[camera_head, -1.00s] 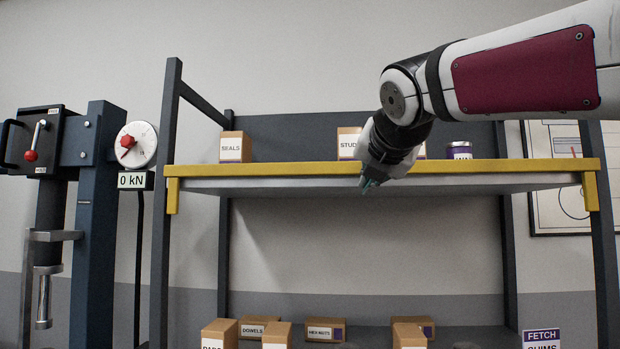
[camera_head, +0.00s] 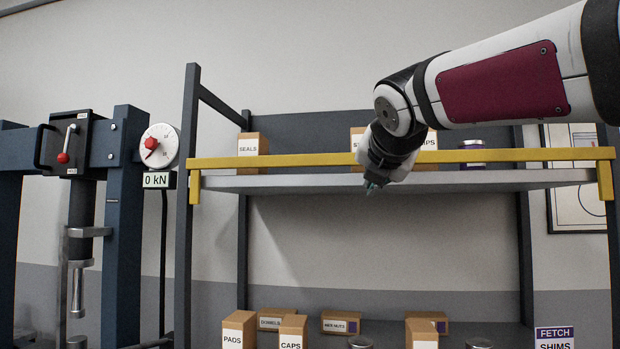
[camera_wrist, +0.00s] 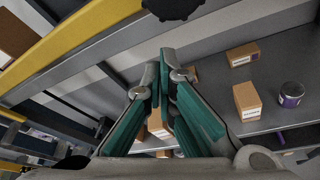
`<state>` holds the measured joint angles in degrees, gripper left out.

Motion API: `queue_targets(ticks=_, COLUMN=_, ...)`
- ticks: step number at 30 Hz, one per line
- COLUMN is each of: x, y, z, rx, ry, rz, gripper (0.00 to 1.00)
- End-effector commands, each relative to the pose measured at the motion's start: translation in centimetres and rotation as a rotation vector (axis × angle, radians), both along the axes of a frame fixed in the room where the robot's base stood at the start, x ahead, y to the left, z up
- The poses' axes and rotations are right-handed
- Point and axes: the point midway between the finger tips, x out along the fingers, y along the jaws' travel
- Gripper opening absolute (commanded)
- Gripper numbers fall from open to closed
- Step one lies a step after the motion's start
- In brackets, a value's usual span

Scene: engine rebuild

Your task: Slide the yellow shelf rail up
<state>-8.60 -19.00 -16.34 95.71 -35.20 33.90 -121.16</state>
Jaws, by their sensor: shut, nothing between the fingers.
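The yellow shelf rail (camera_head: 290,161) runs across the front of the upper shelf (camera_head: 290,183), with a short bracket hanging down at each end. In the head view a strip of space shows between the rail and the shelf's edge, and the can's lower part shows under the rail. My gripper (camera_head: 371,187) is in front of the rail's middle, fingertips pointing down below it. In the wrist view the rail (camera_wrist: 75,37) crosses the upper left, and my gripper's teal fingers (camera_wrist: 160,85) are together and empty. Whether the gripper touches the rail is hard to tell.
A seals box (camera_head: 250,145), other boxes and a can (camera_head: 472,146) stand on the upper shelf behind the rail. Several boxes, including pads (camera_head: 238,330) and caps (camera_head: 292,332), stand below. A press (camera_head: 122,215) with a 0 kN gauge is at left.

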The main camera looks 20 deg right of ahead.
Motion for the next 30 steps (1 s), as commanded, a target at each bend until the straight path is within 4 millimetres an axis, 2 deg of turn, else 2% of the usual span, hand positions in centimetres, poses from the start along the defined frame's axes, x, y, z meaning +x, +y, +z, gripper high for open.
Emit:
queue_targets(ticks=1, x=1.3, y=0.4, z=-1.5, rx=-0.001, ry=0.006, rz=0.000, gripper=0.00)
queue_targets(ticks=2, x=1.1, y=0.6, z=-1.4, rx=0.001, ry=0.003, rz=0.001, gripper=0.00)
queue_targets(ticks=3, x=-0.3, y=1.1, z=-0.6, rx=0.002, ry=0.001, rz=0.001, gripper=0.00)
queue_targets(ticks=9, x=-4.2, y=2.8, z=0.7, rx=0.002, ry=0.002, rz=0.001, gripper=0.00)
queue_targets(ticks=15, x=-6.7, y=4.0, z=1.5, rx=0.003, ry=0.006, rz=0.000, gripper=0.00)
queue_targets(ticks=26, x=-7.7, y=4.5, z=1.6, rx=0.007, ry=0.009, rz=0.000, gripper=0.00)
queue_targets(ticks=29, x=-7.8, y=4.7, z=0.6, rx=0.059, ry=0.008, rz=-0.011, gripper=0.00)
queue_targets(ticks=30, x=-7.9, y=5.0, z=-0.3, rx=0.107, ry=0.008, rz=-0.022, gripper=0.00)
